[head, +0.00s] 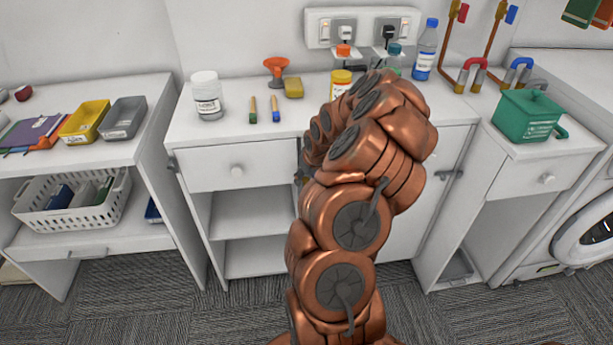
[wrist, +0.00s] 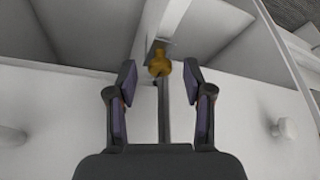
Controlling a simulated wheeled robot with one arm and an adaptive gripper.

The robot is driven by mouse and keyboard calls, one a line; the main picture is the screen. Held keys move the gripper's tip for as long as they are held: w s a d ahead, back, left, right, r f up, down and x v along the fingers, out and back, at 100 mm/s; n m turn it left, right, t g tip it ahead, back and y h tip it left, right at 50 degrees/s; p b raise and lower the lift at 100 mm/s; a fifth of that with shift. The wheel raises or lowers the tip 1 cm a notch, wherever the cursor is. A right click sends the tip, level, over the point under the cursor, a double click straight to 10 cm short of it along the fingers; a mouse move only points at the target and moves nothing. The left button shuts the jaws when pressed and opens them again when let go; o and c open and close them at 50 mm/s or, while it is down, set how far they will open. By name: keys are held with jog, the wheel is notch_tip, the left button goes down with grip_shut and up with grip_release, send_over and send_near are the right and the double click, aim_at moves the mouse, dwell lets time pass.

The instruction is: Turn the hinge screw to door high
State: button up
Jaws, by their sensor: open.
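The hinge screw, a small brass-coloured piece with a rounded head (wrist: 159,64), shows in the wrist view near the top middle. It sits by a grey metal plate at the edge of a white cabinet panel. My gripper (wrist: 158,76) is open, with one dark finger on each side of the screw and a gap on both sides. A grey bar runs down from the screw between the fingers. In the head view my copper arm hides the screw and most of my gripper. Part of the white cabinet door (head: 405,225) shows right of the arm.
A white drawer (head: 212,177) and open shelves (head: 250,218) are left of my arm. The counter holds a white jar (head: 207,97), an orange funnel (head: 276,70), a yellow sponge (head: 293,87) and bottles. A green box (head: 528,115) stands at right. Carpet (head: 140,305) is clear at lower left.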

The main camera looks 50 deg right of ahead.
grip_shut()
dwell(0.4)
